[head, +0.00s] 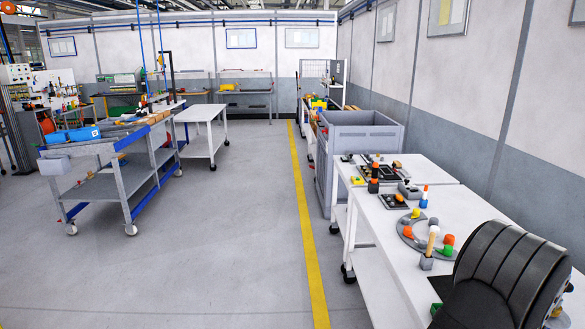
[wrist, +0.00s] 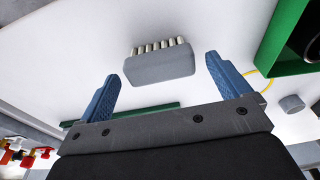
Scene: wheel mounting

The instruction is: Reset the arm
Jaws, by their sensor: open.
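My gripper (wrist: 162,66) shows in the wrist view with its two blue fingers spread wide apart and nothing held between them. Beyond the fingers, a grey block (wrist: 160,67) with a row of several pale pegs lies on a white table top (wrist: 75,60). The block appears in the gap between the fingers but apart from them. My gripper does not show in the head view. No wheel can be made out with certainty.
In the wrist view, a green box-like frame (wrist: 283,42) is at upper right, a grey cylinder (wrist: 292,103) below it. In the head view, a white table (head: 385,240) at right bears coloured parts; a blue-framed cart (head: 115,185) stands left. The floor between is clear.

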